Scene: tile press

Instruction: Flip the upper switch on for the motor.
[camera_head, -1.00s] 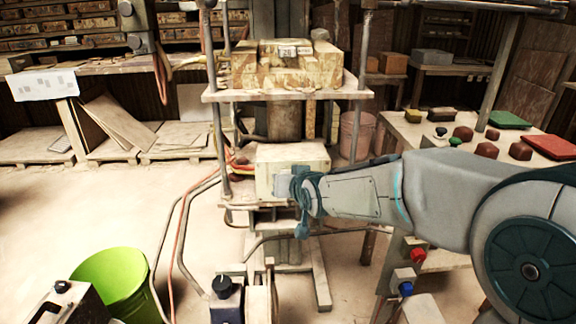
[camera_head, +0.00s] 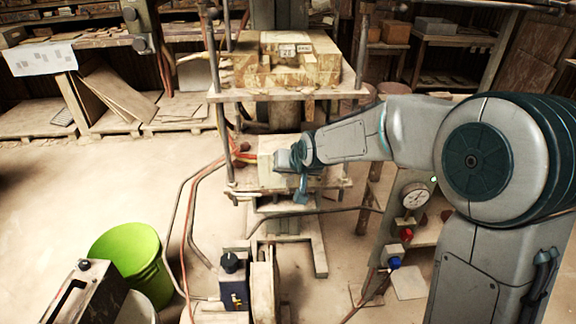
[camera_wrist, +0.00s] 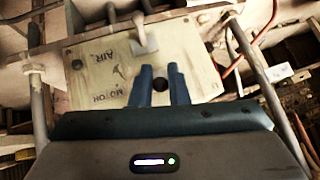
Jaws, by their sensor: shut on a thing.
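The cream switch box (camera_head: 268,148) is mounted on the press below its upper platform. In the wrist view its panel (camera_wrist: 100,68) appears upside down, with the words AIR and MOTOR. A pale lever (camera_wrist: 144,36) stands out near AIR. A dark round motor switch (camera_wrist: 160,85) shows between my fingertips, level with the MOTOR side. My gripper (camera_wrist: 161,72) points at the panel with its two blue-grey fingers close together, shut on that switch. In the head view my gripper (camera_head: 292,160) is at the box's right part and hides its switches.
The press platform (camera_head: 285,92) with a block is above the box. Hoses (camera_head: 195,180) run down its left side. A green bucket (camera_head: 130,255) stands at the left. A gauge (camera_head: 414,196) and red knob (camera_head: 406,235) are on a post at the right.

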